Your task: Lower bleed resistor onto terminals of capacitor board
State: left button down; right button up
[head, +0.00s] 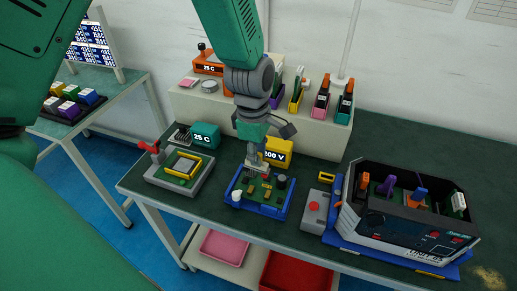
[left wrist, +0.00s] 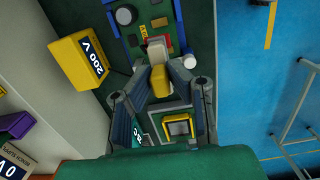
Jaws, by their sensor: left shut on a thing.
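The capacitor board (head: 239,183), green with dark round and yellow parts, lies in a blue tray (head: 268,210) on the bench. It also shows at the top of the left wrist view (left wrist: 172,14). My left gripper (head: 254,160) points down over the board. It is shut on a small pale and yellow piece, seemingly the bleed resistor (left wrist: 158,50), which shows between and beyond the fingers in the left wrist view. The gripper hides part of the board and its terminals. I cannot tell whether the piece touches them. My right gripper is not in view.
A yellow 200 V meter (head: 276,152) stands close behind the board. A grey fixture with a yellow frame (head: 182,168) is at left, a grey box with a red button (head: 314,210) at right, then a large rack unit (head: 400,232). The dark green bench is clear at far right.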

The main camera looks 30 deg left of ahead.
aim_at(260, 170)
pick_arm(q)
jog(key=shift+d+r+p, duration=0.1)
jog(key=shift+d+p, duration=0.2)
jog(key=shift+p, duration=0.7)
jog(key=shift+d+f+p, duration=0.2)
jog(key=shift+f+p, duration=0.05)
jog(key=shift+p, duration=0.05)
jog(key=f+b, duration=0.2)
jog(key=shift+a+f+b, duration=0.25)
jog(key=shift+f+b, duration=0.05)
notch_tip(260, 170, down, 2)
jog(key=shift+f+b, duration=0.1)
jog(key=shift+b, duration=1.05)
jog(key=shift+d+f+b, duration=0.15)
jog(key=shift+f+b, duration=0.3)
jog(key=shift+f, duration=0.65)
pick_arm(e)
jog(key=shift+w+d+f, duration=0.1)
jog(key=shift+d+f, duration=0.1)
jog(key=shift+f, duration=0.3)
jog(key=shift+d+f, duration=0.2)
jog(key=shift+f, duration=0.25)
pick_arm(q)
jog(key=shift+s+r+p, duration=0.1)
jog(key=shift+p, duration=0.35)
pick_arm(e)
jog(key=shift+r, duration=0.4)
